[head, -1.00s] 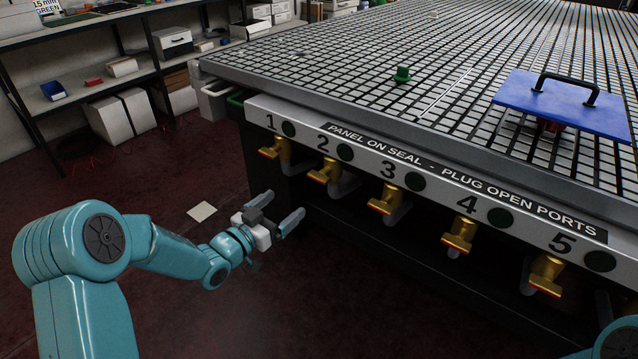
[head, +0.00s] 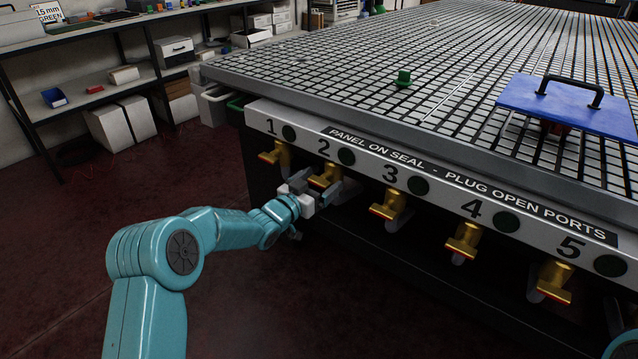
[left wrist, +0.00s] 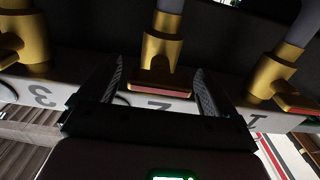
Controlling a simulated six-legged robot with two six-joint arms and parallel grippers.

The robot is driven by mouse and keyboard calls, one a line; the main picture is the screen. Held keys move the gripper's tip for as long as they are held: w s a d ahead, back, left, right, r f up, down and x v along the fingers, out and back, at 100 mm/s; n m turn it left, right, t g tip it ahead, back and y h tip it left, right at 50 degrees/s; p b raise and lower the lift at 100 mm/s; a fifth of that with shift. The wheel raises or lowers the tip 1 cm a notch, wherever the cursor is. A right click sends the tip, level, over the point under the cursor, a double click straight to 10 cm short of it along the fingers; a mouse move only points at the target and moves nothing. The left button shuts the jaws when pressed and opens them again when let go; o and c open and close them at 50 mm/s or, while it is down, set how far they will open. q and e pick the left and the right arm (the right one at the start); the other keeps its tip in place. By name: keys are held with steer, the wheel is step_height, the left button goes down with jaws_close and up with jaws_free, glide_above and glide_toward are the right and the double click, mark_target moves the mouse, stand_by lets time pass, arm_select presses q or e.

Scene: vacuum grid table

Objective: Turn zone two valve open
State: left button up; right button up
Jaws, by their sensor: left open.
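The zone two valve (head: 326,174) is a brass valve with a red-edged handle, under the number 2 on the table's front panel. It also shows in the middle of the left wrist view (left wrist: 162,55), with its handle (left wrist: 162,88) between my fingers. My left gripper (head: 318,182) is open at this valve, one finger on each side of the handle in the wrist view (left wrist: 160,90). I cannot tell whether a finger touches it. In the head view the gripper hides part of the valve. My right gripper is not in view.
Similar brass valves flank it: zone one (head: 274,156) on the left, zone three (head: 390,206) on the right. The grid table (head: 330,66) carries a green plug (head: 404,78) and a blue panel (head: 566,102) with a black handle. The floor in front is clear.

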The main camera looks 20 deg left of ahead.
arm_select(q)
steer(key=c, duration=1.1)
steer(key=shift+o, duration=0.2)
steer(key=shift+n, duration=0.4)
steer(key=n+p, duration=0.1)
steer(key=n, duration=0.3)
steer(key=n+p, duration=0.1)
steer(key=n, duration=0.3)
steer(key=shift+n+p, duration=0.3)
steer(key=shift+p, duration=0.05)
steer(key=n+p, duration=0.1)
steer(key=n, duration=0.3)
steer(key=shift+n+p, duration=0.55)
steer(key=shift+n, duration=1.65)
steer(key=shift+f, duration=0.1)
steer(key=o, duration=1.1)
steer(key=shift+c, duration=0.2)
